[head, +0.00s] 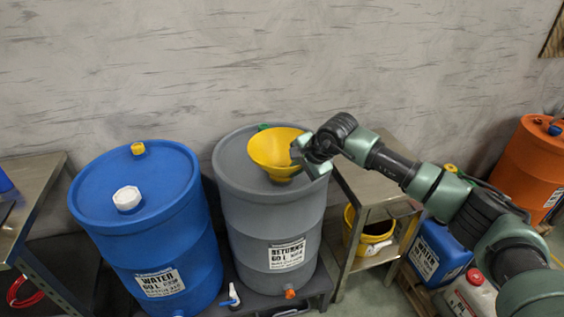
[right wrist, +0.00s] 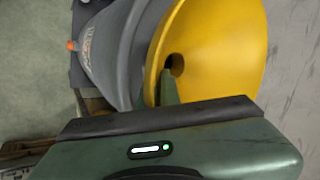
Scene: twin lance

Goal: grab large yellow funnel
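The large yellow funnel (head: 268,152) sits on top of the grey drum (head: 233,177), wide mouth up. My right gripper (head: 309,160) is at the right side of the funnel's rim, with its fingers spread apart. In the right wrist view the funnel (right wrist: 225,50) fills the upper right, and one green finger (right wrist: 169,88) shows against it near the dark spout hole. The other finger is hidden there, and I cannot tell whether either finger touches the funnel. My left gripper is not in view.
A blue water drum (head: 165,235) stands left of the grey drum. A metal table (head: 372,178) is close on the right, with a yellow bucket (head: 372,238) on its lower shelf. An orange drum (head: 530,165) stands far right. The wall is behind.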

